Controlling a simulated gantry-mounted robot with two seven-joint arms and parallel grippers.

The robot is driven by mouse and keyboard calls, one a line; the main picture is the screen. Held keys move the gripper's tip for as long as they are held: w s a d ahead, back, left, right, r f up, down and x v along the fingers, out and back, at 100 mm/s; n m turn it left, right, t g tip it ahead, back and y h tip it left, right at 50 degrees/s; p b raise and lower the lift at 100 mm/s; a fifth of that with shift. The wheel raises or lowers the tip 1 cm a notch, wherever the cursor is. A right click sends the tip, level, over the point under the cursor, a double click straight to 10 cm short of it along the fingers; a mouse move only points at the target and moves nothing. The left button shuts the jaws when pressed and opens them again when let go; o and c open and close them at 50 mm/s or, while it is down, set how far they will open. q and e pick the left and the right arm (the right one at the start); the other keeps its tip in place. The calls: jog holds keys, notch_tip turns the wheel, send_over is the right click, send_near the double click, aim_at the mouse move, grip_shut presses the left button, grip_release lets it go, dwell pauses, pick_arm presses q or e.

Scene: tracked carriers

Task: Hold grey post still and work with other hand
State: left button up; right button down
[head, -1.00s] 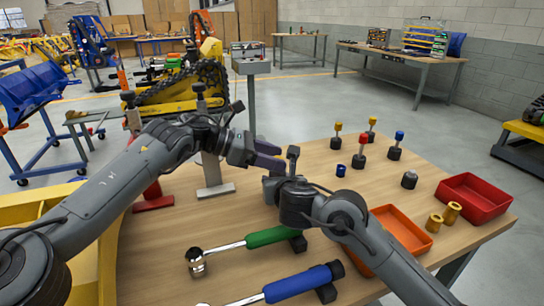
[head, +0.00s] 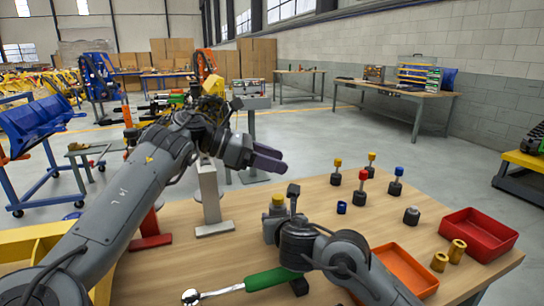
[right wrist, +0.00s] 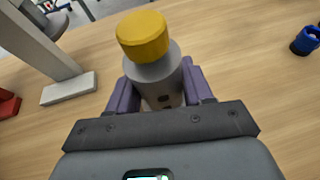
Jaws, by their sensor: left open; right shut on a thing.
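The grey post (right wrist: 160,84) stands upright between the purple fingers of my right gripper (right wrist: 160,92), which is shut on it. A yellow cap (right wrist: 143,36) sits on its top, slightly off-centre to the left in the right wrist view. In the head view the yellow cap (head: 278,201) shows just left of my right wrist, and the post below is mostly hidden by my right gripper (head: 272,226). My left gripper (head: 270,160) is open and empty, above and behind the post, apart from the cap.
A tall grey stand (head: 208,195) and a red-based one (head: 150,232) are at the table's left edge. Several coloured-cap posts, a red tray (head: 478,234), an orange tray (head: 405,270) and brass cylinders (head: 457,250) are right. A green-handled tool (head: 270,279) lies in front.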

pick_arm(q)
jog(key=shift+s+r, duration=0.1)
jog(key=shift+r, duration=0.35)
dwell(0.3)
